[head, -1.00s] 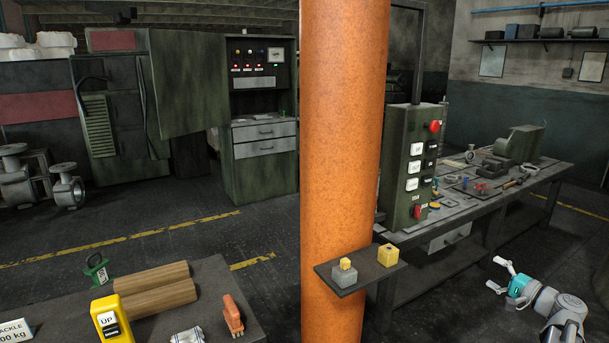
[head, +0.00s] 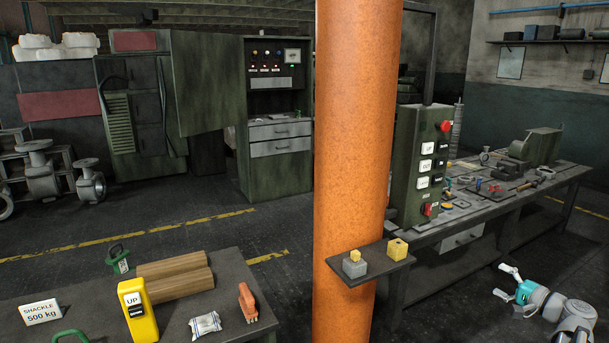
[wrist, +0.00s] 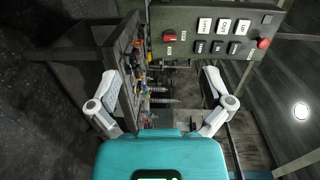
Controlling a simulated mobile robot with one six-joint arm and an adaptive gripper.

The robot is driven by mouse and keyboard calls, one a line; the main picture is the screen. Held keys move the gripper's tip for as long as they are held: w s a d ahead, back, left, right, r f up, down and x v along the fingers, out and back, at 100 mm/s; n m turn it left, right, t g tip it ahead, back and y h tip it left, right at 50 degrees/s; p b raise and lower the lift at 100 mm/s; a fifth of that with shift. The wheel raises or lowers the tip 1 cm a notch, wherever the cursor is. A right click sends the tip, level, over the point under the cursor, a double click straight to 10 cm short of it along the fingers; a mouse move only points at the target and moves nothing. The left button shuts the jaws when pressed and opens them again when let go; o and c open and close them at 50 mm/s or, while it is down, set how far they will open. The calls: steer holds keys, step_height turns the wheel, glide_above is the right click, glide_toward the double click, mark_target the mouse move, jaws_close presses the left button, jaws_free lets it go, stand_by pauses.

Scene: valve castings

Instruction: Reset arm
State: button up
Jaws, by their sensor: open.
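My gripper (head: 513,288) is at the lower right of the head view, a white and teal hand with its fingers spread apart. It is in front of the workbench and right of the orange column, touching nothing. In the wrist view my gripper (wrist: 160,92) shows both fingers wide apart with nothing between them. Beyond the fingers, the wrist view shows the bench and a green control box (wrist: 215,35) with white and black buttons.
An orange column (head: 355,150) with a small shelf (head: 365,262) stands left of my arm. The workbench (head: 510,202) carries tools and a vice. Dark floor lies between.

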steer(key=w+a+f+n+g+p, duration=0.1)
steer(key=a+f+n+g, duration=0.25)
steer(key=a, duration=0.75)
steer(key=w+a+f+n+g+p, duration=0.2)
steer(key=a+f+g, duration=0.25)
steer(key=a, duration=0.75)
steer(key=s+a+f+n+g+h+p, duration=0.1)
steer(key=s+a+n+g+h, duration=0.2)
steer(key=a, duration=0.6)
steer(key=s+a+f+n+g+h+p, duration=0.2)
steer(key=s+a+n+g+h, duration=0.2)
steer(key=s+a, duration=0.3)
steer(key=shift+s+a+g, duration=0.2)
steer(key=shift+a+g, duration=0.2)
steer(key=shift+a, duration=0.55)
steer(key=shift+f, duration=0.1)
